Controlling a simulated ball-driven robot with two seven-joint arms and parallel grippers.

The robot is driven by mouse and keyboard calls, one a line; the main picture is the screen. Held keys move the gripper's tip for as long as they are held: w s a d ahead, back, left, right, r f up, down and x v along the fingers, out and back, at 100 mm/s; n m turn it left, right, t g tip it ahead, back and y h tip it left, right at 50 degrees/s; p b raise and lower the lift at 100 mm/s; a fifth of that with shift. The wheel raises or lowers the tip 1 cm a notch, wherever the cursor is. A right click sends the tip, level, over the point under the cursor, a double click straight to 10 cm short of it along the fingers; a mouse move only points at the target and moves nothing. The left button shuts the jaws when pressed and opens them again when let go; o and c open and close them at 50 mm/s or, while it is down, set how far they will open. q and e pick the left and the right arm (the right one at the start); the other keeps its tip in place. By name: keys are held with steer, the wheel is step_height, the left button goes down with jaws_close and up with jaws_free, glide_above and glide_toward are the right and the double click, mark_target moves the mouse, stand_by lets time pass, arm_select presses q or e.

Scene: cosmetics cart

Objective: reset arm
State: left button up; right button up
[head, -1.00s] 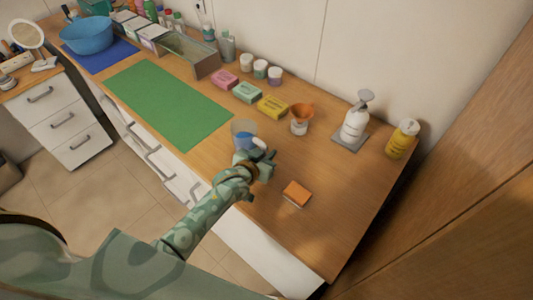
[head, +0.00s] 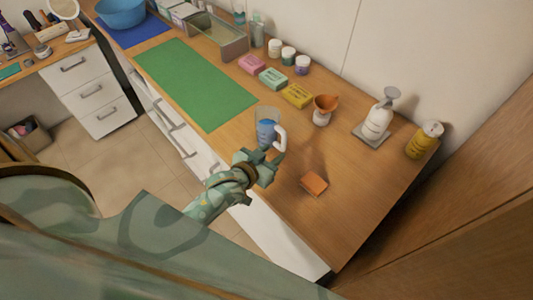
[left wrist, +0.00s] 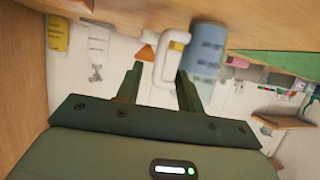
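My left gripper (head: 268,165) is over the counter's front edge, close in front of a clear cup (head: 267,129) with blue contents and a white handle. In the left wrist view my gripper (left wrist: 159,70) has its two fingers apart. The white handle (left wrist: 168,60) of the bluish cup (left wrist: 206,52) shows beyond and between the fingertips, with no visible grip on it. The cup stands upright on the wooden counter (head: 350,190). My right gripper is not in view.
An orange sponge-like block (head: 313,184) lies right of the gripper. Behind stand an orange-topped white jar (head: 323,109), a white pump bottle (head: 377,119) and a yellow bottle (head: 424,140). A green mat (head: 195,83) lies left. A wooden panel (head: 450,210) bounds the right.

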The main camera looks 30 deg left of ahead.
arm_select(q)
steer(key=shift+v, duration=1.15)
steer(key=s+a+r+m+g+y, duration=0.3)
steer(key=s+a+r, duration=0.15)
steer(key=s, duration=0.25)
steer(key=s+a+r+m+g+y, duration=0.3)
steer(key=s+a, duration=0.2)
steer(key=s, duration=0.3)
steer(key=s+d+f+n+g+h+b, duration=0.1)
steer(key=s+d+f+g+b, duration=0.15)
steer(key=f, duration=1.45)
steer(key=s+d+f+g+h+b, duration=0.1)
steer(key=s+d+f+h+b, duration=0.15)
steer(key=f, duration=1.45)
steer(key=s+f+n+g+b, duration=0.2)
steer(key=s+f+g+b, duration=0.1)
steer(key=s+f, duration=1.4)
steer(key=shift+f+n+h+b, duration=0.25)
steer(key=shift+n+h+b, duration=0.1)
steer(key=shift+b, duration=0.45)
